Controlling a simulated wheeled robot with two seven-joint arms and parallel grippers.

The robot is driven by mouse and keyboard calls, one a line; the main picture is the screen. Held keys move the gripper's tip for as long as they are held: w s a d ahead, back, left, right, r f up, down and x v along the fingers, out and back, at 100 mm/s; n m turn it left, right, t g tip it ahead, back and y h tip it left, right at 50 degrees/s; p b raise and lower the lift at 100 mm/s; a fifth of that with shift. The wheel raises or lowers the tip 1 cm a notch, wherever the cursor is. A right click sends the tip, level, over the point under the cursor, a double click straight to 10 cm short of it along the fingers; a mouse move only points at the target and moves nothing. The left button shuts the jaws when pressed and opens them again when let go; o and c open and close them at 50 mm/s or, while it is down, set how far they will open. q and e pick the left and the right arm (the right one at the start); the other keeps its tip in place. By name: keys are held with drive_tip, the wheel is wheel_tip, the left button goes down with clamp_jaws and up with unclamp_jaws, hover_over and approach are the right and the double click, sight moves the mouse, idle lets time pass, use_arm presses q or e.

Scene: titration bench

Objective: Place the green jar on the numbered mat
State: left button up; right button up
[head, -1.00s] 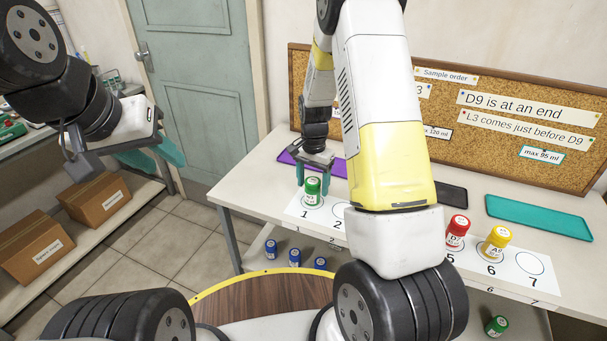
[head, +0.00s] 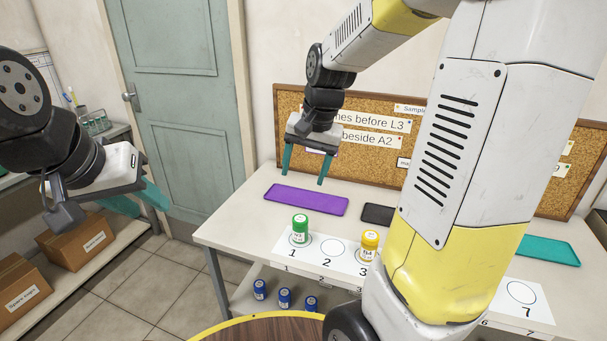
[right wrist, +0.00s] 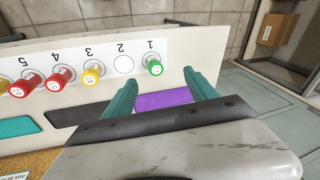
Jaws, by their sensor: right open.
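The green jar (head: 300,228) stands upright on circle 1 of the numbered mat (head: 333,264). It also shows in the right wrist view (right wrist: 154,65), on circle 1. My right gripper (head: 306,178) is open and empty, raised above the purple tray, behind the jar and apart from it. In the right wrist view its two teal fingers (right wrist: 162,92) are spread with nothing between them. My left gripper (head: 143,205) hangs at the left, away from the table, with its teal fingers apart and empty. My right arm hides part of the mat in the head view.
A yellow jar (head: 369,246) stands on circle 3; circle 2 is empty. Red jars (right wrist: 61,77) stand further along the mat. A purple tray (head: 306,200), a black tray (head: 378,215) and a teal tray (head: 548,251) lie behind it. Blue jars (head: 284,298) stand on the lower shelf.

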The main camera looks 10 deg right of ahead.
drive_tip(key=s+a+r+n+t, duration=0.1)
drive_tip(key=s+r+n+t, duration=0.2)
drive_tip(key=s, duration=1.2)
wheel_tip(320, 180, up, 4)
drive_tip(key=shift+f+n+y, duration=0.15)
drive_tip(key=shift+n+y, duration=0.15)
drive_tip(key=shift+n, duration=0.9)
drive_tip(key=shift+s+a, duration=0.1)
